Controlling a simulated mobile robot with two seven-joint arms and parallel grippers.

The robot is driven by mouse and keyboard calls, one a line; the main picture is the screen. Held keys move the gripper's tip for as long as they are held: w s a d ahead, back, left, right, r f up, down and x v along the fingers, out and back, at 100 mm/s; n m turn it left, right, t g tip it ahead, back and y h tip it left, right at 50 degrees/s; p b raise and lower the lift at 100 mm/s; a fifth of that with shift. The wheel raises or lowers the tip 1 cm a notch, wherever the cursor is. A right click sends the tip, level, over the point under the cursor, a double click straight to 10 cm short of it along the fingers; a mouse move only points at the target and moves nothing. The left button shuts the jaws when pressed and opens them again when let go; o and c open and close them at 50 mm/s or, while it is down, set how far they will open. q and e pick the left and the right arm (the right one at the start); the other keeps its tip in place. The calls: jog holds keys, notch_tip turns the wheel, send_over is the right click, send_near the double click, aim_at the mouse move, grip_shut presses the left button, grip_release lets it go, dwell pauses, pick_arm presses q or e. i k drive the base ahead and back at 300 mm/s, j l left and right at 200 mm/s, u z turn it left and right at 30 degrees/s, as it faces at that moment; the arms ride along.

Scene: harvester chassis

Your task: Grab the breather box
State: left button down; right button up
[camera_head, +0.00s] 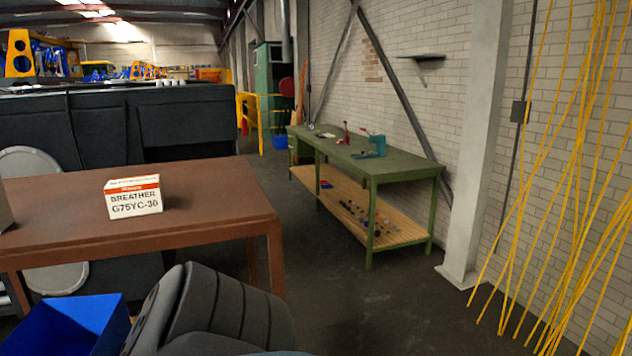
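The breather box (134,196) is a small white carton with a red band, marked "BREATHER G75YC-30". It sits upright on the brown table (225,190) at the left of the head view, with bare tabletop around it. Neither of my grippers shows in this view, and nothing touches the box.
A blue bin (70,328) stands in front of the brown table, beside a dark grey ribbed object (215,310). A green workbench (400,165) stands along the brick wall. Yellow rods (570,200) hang at the right. The middle floor is clear.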

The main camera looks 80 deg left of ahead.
aim_at(132, 196)
jog(key=u, duration=1.75)
jog(key=i+l, duration=0.05)
jog(key=l, duration=0.05)
